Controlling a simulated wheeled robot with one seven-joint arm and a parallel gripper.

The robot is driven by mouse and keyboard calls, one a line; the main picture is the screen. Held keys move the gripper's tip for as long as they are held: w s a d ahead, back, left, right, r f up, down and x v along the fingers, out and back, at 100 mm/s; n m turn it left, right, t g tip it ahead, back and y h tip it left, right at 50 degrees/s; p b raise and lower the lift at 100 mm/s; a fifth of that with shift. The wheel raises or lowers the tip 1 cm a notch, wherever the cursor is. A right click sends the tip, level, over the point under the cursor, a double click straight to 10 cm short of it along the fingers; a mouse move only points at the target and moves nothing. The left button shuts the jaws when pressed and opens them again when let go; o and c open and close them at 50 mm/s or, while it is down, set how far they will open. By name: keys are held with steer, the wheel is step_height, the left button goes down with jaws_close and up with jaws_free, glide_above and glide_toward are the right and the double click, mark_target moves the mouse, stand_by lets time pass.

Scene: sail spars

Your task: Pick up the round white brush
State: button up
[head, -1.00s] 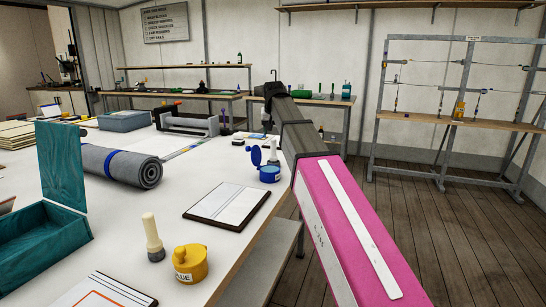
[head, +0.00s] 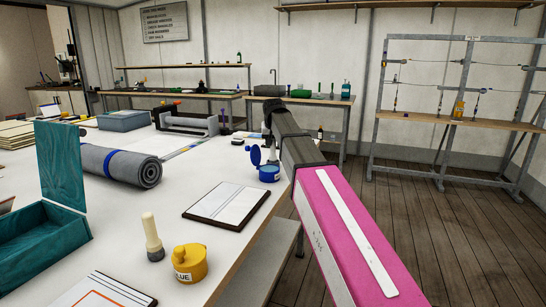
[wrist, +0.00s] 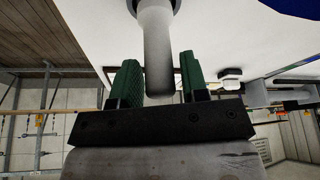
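The round white brush (wrist: 158,45) shows in the wrist view as a pale, upright cylindrical handle with a dark ring at its base, standing on the white table. My gripper (wrist: 159,60) is open, with its green fingers on either side of the handle and gaps visible on both sides. In the head view my arm reaches past the table's right edge to beside the blue pot (head: 269,173), and the brush is mostly hidden there behind the gripper.
The blue pot with its raised lid stands close to my gripper. Nearer on the table (head: 225,246) are a clipboard (head: 226,205), a cream brush (head: 151,232) and a yellow glue pot (head: 190,264). A grey roll (head: 122,167) lies to the left. Open floor lies right.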

steer(key=c, duration=0.6)
steer(key=shift+r, duration=0.7)
step_height(320, 180, up, 3)
steer(key=shift+f, duration=0.2)
steer(key=s+a+r, duration=0.3)
steer(key=a+r, duration=0.4)
steer(key=a, duration=0.4)
steer(key=shift+s, duration=0.4)
